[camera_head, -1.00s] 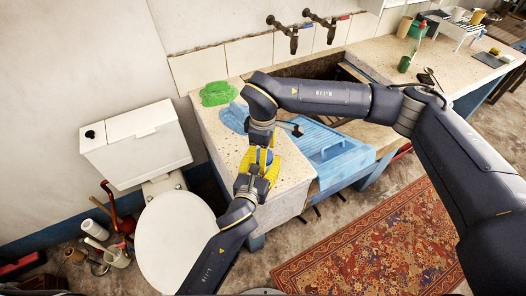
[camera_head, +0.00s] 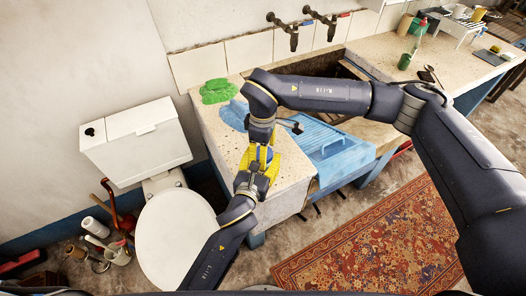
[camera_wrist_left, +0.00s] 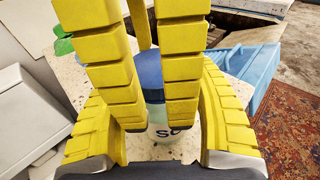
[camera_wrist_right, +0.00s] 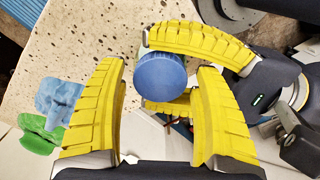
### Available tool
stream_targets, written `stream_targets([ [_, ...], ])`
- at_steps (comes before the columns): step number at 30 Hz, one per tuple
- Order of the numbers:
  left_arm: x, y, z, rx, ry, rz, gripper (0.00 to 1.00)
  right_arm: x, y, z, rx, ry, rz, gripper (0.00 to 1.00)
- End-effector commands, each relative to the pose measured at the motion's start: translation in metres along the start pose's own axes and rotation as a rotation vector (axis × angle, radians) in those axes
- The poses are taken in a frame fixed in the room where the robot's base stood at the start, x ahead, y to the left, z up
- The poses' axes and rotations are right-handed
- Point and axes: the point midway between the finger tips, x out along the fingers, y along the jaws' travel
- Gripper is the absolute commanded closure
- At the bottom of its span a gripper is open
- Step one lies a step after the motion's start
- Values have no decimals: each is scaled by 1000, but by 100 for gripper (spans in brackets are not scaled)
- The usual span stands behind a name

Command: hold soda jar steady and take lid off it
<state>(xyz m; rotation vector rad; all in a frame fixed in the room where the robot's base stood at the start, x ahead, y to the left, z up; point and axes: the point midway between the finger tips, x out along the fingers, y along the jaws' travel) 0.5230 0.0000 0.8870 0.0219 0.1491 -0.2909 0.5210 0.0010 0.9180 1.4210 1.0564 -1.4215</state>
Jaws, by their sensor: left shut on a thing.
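The soda jar (camera_wrist_left: 160,118) is pale with dark lettering and has a blue lid (camera_wrist_right: 160,77). It stands upright on the speckled stone top, mostly hidden by fingers in the head view. My left gripper (camera_head: 262,168) is shut on the jar from the near side, its yellow fingers around the jar's body in the left wrist view. My right gripper (camera_wrist_right: 161,72) points down from above. Its fingers are open on either side of the blue lid, with gaps visible between them and the lid in the right wrist view.
A green cloth (camera_head: 217,91) and a blue cloth (camera_head: 234,114) lie on the stone top (camera_head: 222,143) behind the grippers. A blue washboard-like tray (camera_head: 335,150) is to the right. A toilet (camera_head: 177,235) stands to the left. A patterned rug (camera_head: 375,235) covers the floor at right.

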Motion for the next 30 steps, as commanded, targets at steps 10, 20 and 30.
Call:
stream_targets([
  [10, 0, 0, 1, 0, -2, 0, 100, -6, 0, 0, 0, 0, 1, 32],
  [20, 0, 0, 1, 0, -2, 0, 100, -39, 0, 0, 0, 1, 1, 32],
  [30, 0, 0, 1, 0, -2, 0, 100, -74, 0, -1, -1, 0, 0, 28],
])
